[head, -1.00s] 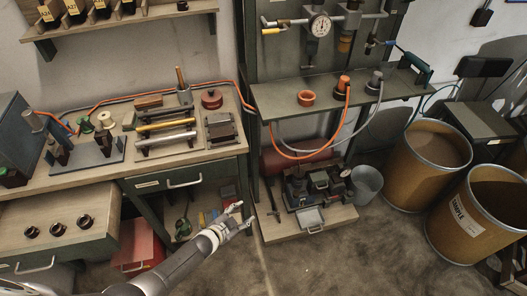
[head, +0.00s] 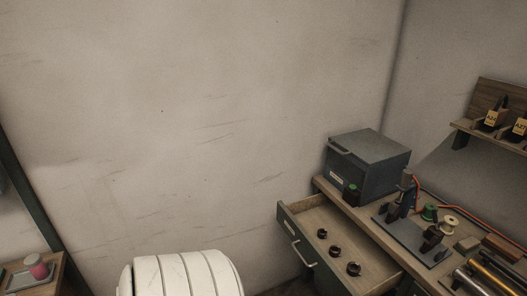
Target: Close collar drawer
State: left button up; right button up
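The collar drawer (head: 297,243) is pulled open from the wooden workbench (head: 375,222) at the lower right of the head view. Its front, with a metal handle (head: 304,255), faces left. Three dark ring-shaped collars lie in a row on the drawer floor: the first collar (head: 322,233), the middle collar (head: 334,251) and the last collar (head: 353,269). Neither gripper shows in the head view, so their distance from the drawer cannot be told.
A dark box (head: 368,165) stands on the bench behind the drawer. A plate with spools (head: 429,212) and metal rods lie to its right. A wall shelf (head: 490,135) hangs far right. A small wooden table (head: 40,278) with a pink item is at lower left. Bare wall fills the middle.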

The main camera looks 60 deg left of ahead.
aim_at(301, 220)
jog(key=u, duration=0.45)
jog(key=i+u, duration=0.1)
jog(key=u, duration=0.4)
jog(key=i+u, duration=0.1)
jog(key=u, duration=0.8)
